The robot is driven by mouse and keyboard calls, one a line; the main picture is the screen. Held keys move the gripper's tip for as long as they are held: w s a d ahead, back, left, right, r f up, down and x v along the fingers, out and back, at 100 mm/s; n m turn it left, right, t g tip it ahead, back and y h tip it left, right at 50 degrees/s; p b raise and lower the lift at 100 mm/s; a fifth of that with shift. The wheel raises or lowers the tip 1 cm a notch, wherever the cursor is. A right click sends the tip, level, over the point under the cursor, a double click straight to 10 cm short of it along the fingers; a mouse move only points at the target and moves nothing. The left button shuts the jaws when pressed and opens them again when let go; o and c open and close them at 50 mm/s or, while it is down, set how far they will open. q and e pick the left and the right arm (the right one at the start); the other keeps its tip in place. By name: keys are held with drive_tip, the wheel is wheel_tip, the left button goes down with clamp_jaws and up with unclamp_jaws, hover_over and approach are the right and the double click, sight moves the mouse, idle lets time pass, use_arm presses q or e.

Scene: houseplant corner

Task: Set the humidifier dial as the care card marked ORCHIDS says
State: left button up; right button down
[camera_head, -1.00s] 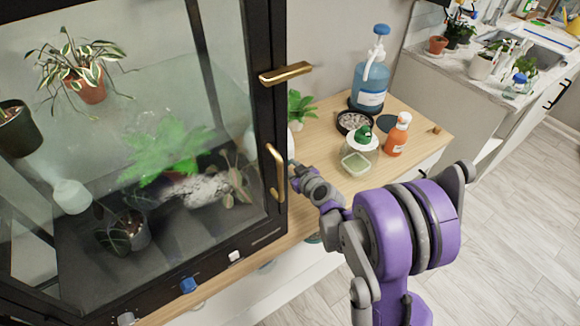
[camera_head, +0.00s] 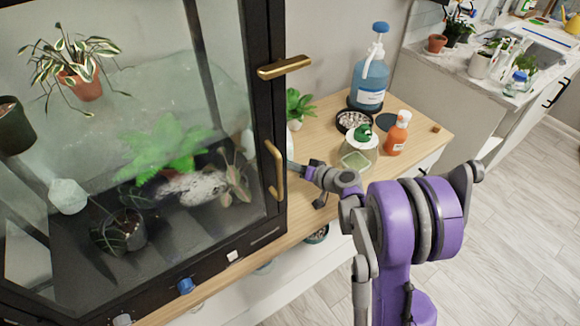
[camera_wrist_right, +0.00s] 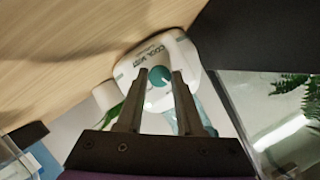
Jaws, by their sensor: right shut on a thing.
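The white humidifier (camera_wrist_right: 160,55), lettered COOL MIST, shows in the right wrist view with a round teal dial (camera_wrist_right: 160,78) on its face. My right gripper (camera_wrist_right: 159,72) is shut on the dial, one finger on each side. The dial's marks are too small or covered to read. In the head view, my right gripper (camera_head: 303,171) reaches in beside the glass cabinet's edge, and the cabinet hides most of the humidifier (camera_head: 290,147). No care card marked ORCHIDS is readable in these views. My left gripper is not in view.
The black-framed glass cabinet (camera_head: 262,110) with brass handles stands close left of my right gripper. On the wooden top (camera_head: 415,135) are a small plant (camera_head: 297,105), a blue pump bottle (camera_head: 370,80), an orange bottle (camera_head: 396,138) and a green-topped jar (camera_head: 360,153).

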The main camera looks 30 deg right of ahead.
drive_tip(key=shift+d+f+m+t+y+b, duration=0.15)
drive_tip(key=shift+m+t+y+b, duration=0.15)
drive_tip(key=shift+m+y+b, duration=0.95)
drive_tip(key=shift+m+h+p, duration=0.25)
drive_tip(key=shift+m+p, duration=0.1)
drive_tip(key=c, duration=0.5)
unclamp_jaws()
drive_tip(key=shift+c, duration=0.2)
drive_tip(key=v, duration=1)
drive_tip(key=shift+s+d, duration=0.15)
drive_tip(key=shift+s, duration=0.2)
